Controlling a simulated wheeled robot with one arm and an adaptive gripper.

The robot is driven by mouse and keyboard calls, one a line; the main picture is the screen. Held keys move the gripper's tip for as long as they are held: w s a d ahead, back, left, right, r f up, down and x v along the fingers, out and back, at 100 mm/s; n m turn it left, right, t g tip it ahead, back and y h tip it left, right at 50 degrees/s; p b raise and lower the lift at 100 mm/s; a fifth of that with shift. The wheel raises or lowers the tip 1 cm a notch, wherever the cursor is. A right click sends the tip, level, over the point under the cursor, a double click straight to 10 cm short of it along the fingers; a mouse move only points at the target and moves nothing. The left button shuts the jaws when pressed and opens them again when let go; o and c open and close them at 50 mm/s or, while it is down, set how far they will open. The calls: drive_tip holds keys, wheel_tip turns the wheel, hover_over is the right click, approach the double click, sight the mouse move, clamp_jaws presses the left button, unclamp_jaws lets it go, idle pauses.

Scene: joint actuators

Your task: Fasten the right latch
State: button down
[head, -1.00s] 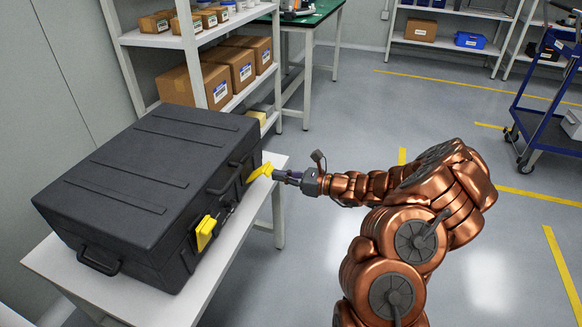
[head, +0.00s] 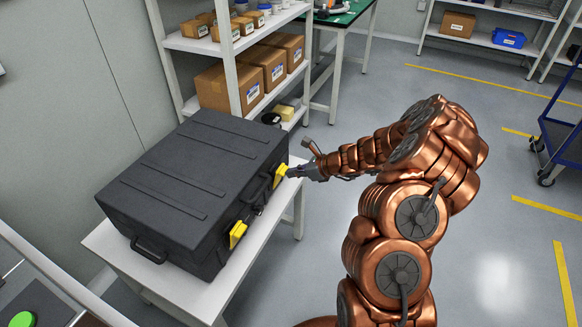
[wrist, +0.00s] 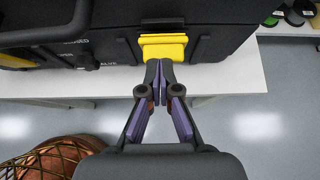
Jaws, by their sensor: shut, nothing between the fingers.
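The black case (head: 190,185) lies closed on a white table. Its right latch (head: 281,174) is yellow and stands close against the front side, right of the handle. In the wrist view the right latch (wrist: 164,50) is straight ahead. My gripper (head: 291,172) is shut and empty, its tips (wrist: 159,66) at the latch's lower edge, touching or nearly so. The left latch (head: 237,234), also yellow, sits left of the handle (head: 257,188). The tips hide a little of the right latch's lower edge, so I cannot tell whether it is fully locked.
The white table (head: 238,270) has a narrow bare strip in front of the case. A shelf with cardboard boxes (head: 228,88) stands behind it. A blue cart (head: 560,145) is far right. The grey floor between is clear.

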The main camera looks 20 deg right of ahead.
drive_tip(key=shift+d+f, duration=0.15)
drive_tip(key=shift+d, duration=0.05)
drive_tip(key=shift+r+p, duration=0.65)
drive_tip(key=shift+r, duration=0.2)
drive_tip(key=shift+s, duration=0.1)
drive_tip(key=s+d+f+v, duration=0.1)
drive_tip(key=f+v, duration=0.1)
drive_tip(key=v, duration=1)
drive_tip(key=shift+s+d+p, duration=0.3)
drive_tip(key=shift+a, duration=0.1)
